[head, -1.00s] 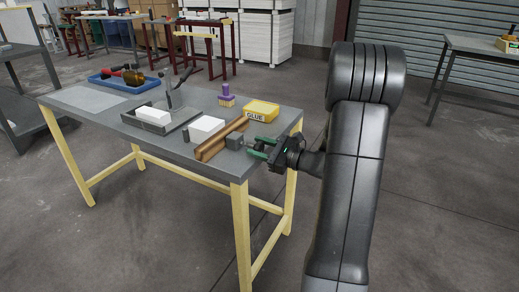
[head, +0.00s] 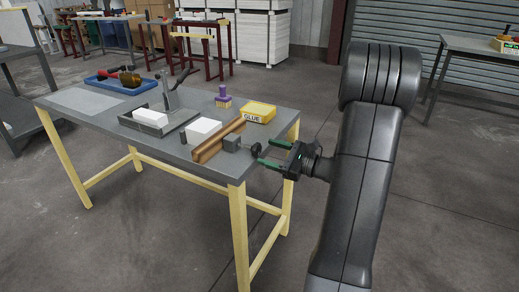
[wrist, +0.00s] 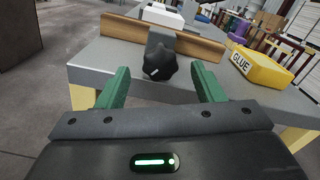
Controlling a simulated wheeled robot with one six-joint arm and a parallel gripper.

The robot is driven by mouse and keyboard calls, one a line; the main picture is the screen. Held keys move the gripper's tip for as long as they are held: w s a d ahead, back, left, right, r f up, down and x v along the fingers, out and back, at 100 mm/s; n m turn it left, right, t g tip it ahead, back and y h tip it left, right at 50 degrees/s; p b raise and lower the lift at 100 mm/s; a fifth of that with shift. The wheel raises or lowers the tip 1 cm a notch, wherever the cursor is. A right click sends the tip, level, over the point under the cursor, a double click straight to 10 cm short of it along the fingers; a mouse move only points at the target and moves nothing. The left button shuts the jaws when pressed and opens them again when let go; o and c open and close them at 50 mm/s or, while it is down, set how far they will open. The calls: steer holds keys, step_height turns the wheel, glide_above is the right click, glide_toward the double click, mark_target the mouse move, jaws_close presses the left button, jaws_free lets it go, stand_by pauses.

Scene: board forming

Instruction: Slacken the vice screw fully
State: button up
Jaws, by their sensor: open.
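The vice screw's black star-shaped knob (wrist: 160,63) faces me in the wrist view, in front of the grey vice body (wrist: 160,36). In the head view the knob (head: 256,150) shows small beside the grey vice block (head: 231,143) at the right end of the bench. My gripper (head: 271,153) is open, with its two green fingers pointing at the knob. In the wrist view the fingers (wrist: 160,84) stand apart on either side of the knob, short of it and not touching it. A wooden vice jaw (wrist: 114,27) runs across behind the vice body.
A white block (head: 202,130) sits left of the wooden jaw. A grey tray (head: 190,117) holds another white block.

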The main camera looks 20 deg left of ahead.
steer(key=d, duration=0.8)
steer(key=shift+s+d+p, duration=0.25)
steer(key=shift+s+p, duration=0.05)
steer(key=shift+s, duration=0.05)
steer(key=shift+c, duration=0.2)
